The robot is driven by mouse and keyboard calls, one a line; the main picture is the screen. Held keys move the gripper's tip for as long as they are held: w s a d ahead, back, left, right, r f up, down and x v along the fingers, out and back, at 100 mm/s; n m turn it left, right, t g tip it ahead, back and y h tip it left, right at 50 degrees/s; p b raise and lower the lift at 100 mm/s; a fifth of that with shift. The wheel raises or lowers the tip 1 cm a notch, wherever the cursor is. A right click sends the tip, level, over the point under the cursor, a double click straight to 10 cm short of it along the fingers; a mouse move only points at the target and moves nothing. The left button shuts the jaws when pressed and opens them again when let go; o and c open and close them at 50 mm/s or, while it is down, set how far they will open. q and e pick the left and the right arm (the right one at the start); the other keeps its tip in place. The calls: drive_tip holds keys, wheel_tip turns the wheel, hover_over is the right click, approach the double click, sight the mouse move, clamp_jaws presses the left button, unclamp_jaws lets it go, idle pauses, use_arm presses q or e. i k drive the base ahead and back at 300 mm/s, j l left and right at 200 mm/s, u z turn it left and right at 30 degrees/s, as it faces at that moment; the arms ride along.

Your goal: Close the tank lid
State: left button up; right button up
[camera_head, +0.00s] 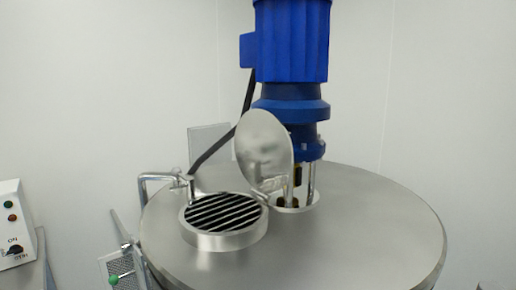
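A round, shiny metal lid (264,151) stands raised and tilted up on the tank top, behind and to the right of the opening. The opening is a short round collar (225,240) with a barred grate (226,212) across it, uncovered. The tank (350,236) is a wide steel cylinder with a flat top. The lid's lower edge and its hinge are partly hard to make out. Neither of my grippers shows in the head view.
A blue motor (291,45) stands upright on the tank just behind the lid. A bent metal pipe (157,178) rises left of the collar. A control box (13,225) with buttons is at the far left. The tank top is clear at the front and right.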

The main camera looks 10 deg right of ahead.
sight(263, 148)
drive_tip(key=i+l+u, duration=0.2)
drive_tip(key=l, duration=0.95)
drive_tip(key=l+u, duration=0.15)
drive_tip(key=l, duration=1)
drive_tip(key=l+u, duration=0.3)
drive_tip(key=l, duration=0.2)
drive_tip(key=k+l+u, duration=0.15)
drive_tip(key=l+u, duration=0.2)
drive_tip(key=k+l+u, duration=0.1)
drive_tip(key=u, duration=0.25)
drive_tip(key=j+z, duration=0.3)
drive_tip(key=i+l, duration=0.05)
drive_tip(key=l, duration=0.05)
